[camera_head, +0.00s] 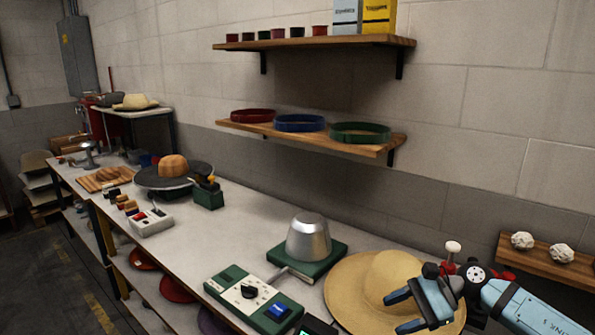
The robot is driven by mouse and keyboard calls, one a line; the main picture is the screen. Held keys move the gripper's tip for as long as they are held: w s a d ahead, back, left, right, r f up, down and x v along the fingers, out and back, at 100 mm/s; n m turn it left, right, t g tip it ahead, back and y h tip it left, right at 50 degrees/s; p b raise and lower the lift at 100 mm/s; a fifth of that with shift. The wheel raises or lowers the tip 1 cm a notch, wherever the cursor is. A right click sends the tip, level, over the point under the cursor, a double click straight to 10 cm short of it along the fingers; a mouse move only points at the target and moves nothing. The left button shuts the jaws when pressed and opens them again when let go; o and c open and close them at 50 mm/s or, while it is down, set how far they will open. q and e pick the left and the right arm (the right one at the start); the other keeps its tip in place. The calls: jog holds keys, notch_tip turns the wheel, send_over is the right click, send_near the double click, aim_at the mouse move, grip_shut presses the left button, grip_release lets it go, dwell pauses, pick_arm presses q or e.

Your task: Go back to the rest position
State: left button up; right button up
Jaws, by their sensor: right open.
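My right gripper (401,312) comes in from the lower right with its blue fingers apart and nothing visible between them. It is in front of or above the right part of a straw hat (352,285); I cannot tell whether they touch. The hat lies at the right end of the long workbench (230,236), partly hidden by the gripper. My left gripper is not in view.
A metal dome on a green base (308,240) stands left of the hat. A green control box (247,298) with a blue button is at the front edge. A round press (173,177) is farther back. Shelves (305,140) hang on the wall. The bench middle is clear.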

jog(key=s+a+f+m+t+y+p, duration=0.15)
jog(key=s+a+m+t, duration=0.35)
jog(key=m, duration=0.7)
jog(key=s+a+f+m+t+y+p, duration=0.1)
jog(key=s+a+m+t+y+p, duration=0.15)
jog(key=m+t, duration=0.75)
jog(key=s+d+f+m+g+h+p, duration=0.1)
jog(key=s+f+m+h, duration=0.6)
jog(key=m, duration=0.9)
jog(key=s+d+f+m+g+h+p, duration=0.2)
jog(key=s+f+m+h, duration=0.4)
jog(key=m, duration=1.1)
jog(key=s+d+f+g, duration=0.1)
jog(key=s+d+f, duration=0.1)
jog(key=s, duration=0.3)
jog(key=shift+s+f+m+h, duration=0.3)
jog(key=shift+f+h, duration=0.1)
jog(key=shift+f, duration=0.3)
jog(key=shift+d, duration=0.1)
